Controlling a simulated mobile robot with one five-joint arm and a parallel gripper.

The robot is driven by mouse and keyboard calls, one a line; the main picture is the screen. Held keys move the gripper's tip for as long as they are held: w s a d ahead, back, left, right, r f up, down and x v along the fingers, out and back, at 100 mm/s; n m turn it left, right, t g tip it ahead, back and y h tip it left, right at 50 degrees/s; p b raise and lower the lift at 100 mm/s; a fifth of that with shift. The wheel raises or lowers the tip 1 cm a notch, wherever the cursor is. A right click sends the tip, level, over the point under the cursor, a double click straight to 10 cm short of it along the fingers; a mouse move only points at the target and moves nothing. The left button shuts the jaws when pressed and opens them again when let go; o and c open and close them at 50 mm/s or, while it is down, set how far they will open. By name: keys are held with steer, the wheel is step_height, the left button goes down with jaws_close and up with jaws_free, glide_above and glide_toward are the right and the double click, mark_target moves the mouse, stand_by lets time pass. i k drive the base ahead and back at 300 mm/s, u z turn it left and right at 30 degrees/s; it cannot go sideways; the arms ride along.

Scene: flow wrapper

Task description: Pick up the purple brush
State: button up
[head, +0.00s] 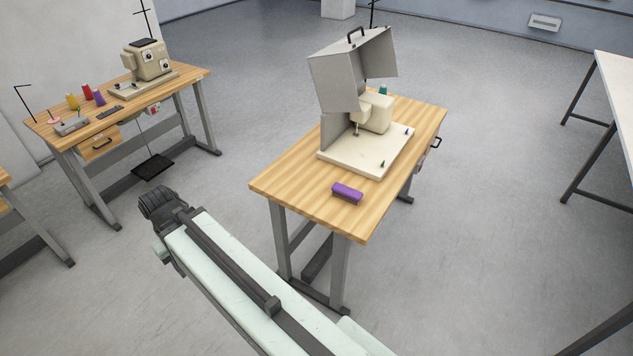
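The purple brush (347,193) lies on the wooden table (290,187) in the middle of the head view, near its front corner. It is a small block with a purple top and a darker lower side. My gripper (157,204) is at the end of my pale green arm, left of the table and apart from the brush. Its fingers are dark and seen at an angle, so I cannot tell whether they are open.
A cream machine (372,115) with a raised grey cover (345,75) stands behind the brush. A second sewing table (180,82) with coloured spools is at the left. A white-topped table (618,80) is at the right. Grey floor between them is clear.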

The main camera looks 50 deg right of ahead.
mark_target(353, 196)
steer(key=u, duration=0.05)
steer(key=i, duration=1.35)
steer(key=z, duration=0.3)
steer(key=k, duration=0.85)
steer(key=z, duration=0.2)
steer(key=i, duration=0.9)
steer(key=u, duration=0.05)
